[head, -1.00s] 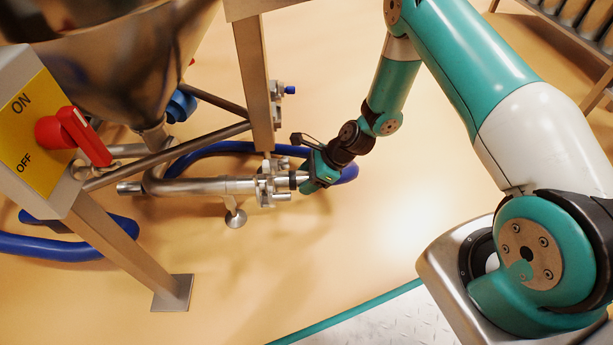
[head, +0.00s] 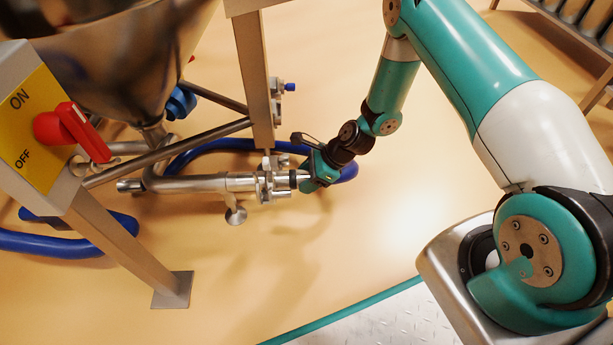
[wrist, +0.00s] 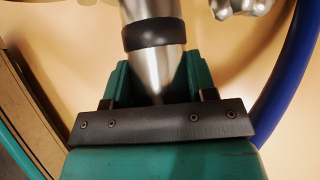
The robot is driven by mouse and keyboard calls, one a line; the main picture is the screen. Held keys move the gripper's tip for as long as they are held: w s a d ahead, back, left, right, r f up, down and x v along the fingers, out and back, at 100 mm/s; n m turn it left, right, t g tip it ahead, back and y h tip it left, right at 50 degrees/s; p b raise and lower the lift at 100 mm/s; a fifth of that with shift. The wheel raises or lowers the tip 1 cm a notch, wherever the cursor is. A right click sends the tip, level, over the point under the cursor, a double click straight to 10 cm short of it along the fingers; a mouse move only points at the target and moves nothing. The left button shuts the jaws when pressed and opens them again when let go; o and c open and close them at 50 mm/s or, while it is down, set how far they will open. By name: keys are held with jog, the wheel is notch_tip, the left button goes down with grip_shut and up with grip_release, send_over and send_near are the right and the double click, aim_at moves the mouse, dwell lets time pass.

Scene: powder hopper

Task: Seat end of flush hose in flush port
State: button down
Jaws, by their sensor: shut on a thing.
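My gripper (head: 306,179) is at the right end of the horizontal steel pipe under the hopper. It is shut on the steel end of the flush hose (wrist: 152,32), which has a black ring around it in the wrist view. The green fingers stand on either side of the steel end. In the head view the hose end lines up with the pipe's clamped fitting, which I take as the flush port (head: 268,183). They look touching or nearly so; I cannot tell how deep the end sits. The blue hose (head: 347,172) curves behind the gripper and also shows in the wrist view (wrist: 290,75).
The steel hopper (head: 110,60) stands on metal legs, one (head: 255,90) close behind the pipe fitting. A switch box with a red handle (head: 75,132) is at the left. Blue hose (head: 75,243) lies on the floor at lower left. Floor right of the gripper is clear.

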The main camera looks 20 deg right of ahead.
jog(key=shift+c, duration=1.8)
grip_release()
jog(key=p+v, duration=0.9)
jog(key=v, duration=0.8)
jog(key=shift+d+r, duration=0.15)
jog(key=shift+r, duration=0.05)
